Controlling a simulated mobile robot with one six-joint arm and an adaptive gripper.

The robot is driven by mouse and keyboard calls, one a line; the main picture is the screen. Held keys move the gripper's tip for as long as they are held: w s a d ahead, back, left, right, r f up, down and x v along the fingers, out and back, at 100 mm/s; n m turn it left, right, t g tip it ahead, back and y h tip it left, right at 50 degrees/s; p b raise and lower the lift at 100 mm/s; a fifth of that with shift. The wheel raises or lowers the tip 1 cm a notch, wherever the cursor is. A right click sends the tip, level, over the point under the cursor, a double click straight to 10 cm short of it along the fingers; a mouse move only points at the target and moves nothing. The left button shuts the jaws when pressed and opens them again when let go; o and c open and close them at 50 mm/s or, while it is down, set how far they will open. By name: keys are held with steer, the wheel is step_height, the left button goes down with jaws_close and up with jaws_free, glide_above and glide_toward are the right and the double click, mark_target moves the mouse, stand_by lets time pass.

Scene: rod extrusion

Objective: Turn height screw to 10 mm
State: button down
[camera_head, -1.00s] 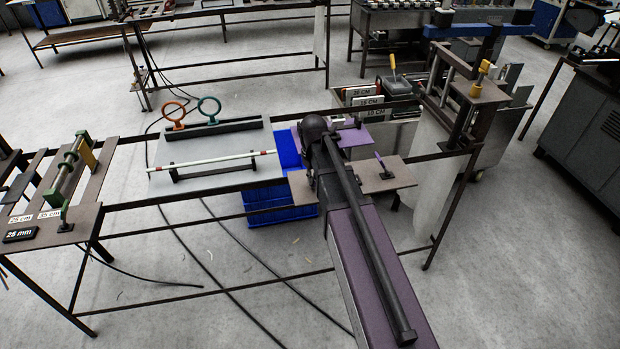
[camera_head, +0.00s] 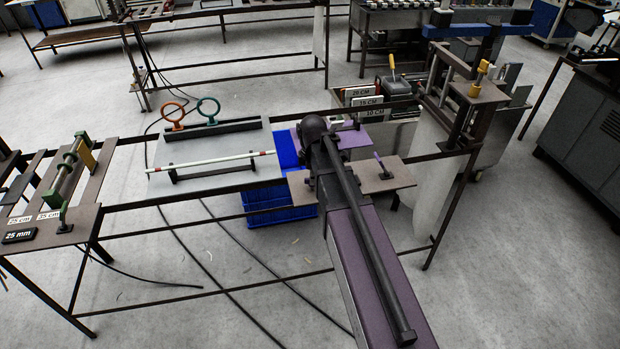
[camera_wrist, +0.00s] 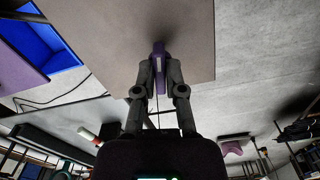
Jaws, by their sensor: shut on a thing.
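In the wrist view, my gripper (camera_wrist: 159,73) is shut on an upright-looking purple handle (camera_wrist: 158,50). A small pale mark shows on the handle, between the two fingertips. The handle stands against a flat brown plate (camera_wrist: 110,35). In the head view, the brown plate (camera_head: 402,176) lies under my arm, and a second thin purple handle (camera_head: 381,163) stands on its right part. My gripper and the held handle are hidden behind my arm in the head view. No height scale or 10 mm reading can be made out.
A blue crate (camera_head: 270,205) sits under the bench beside the plate. To the left, a red-and-white rod (camera_head: 212,161) lies across dark supports on a grey board (camera_head: 160,152). A tall fixture with a yellow knob (camera_head: 482,68) stands right.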

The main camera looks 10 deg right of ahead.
steer(key=shift+a+n, duration=0.15)
steer(key=shift+n, duration=1.15)
steer(key=c, duration=0.7)
jaws_free()
steer(key=shift+f, duration=0.1)
steer(key=shift+r, duration=0.2)
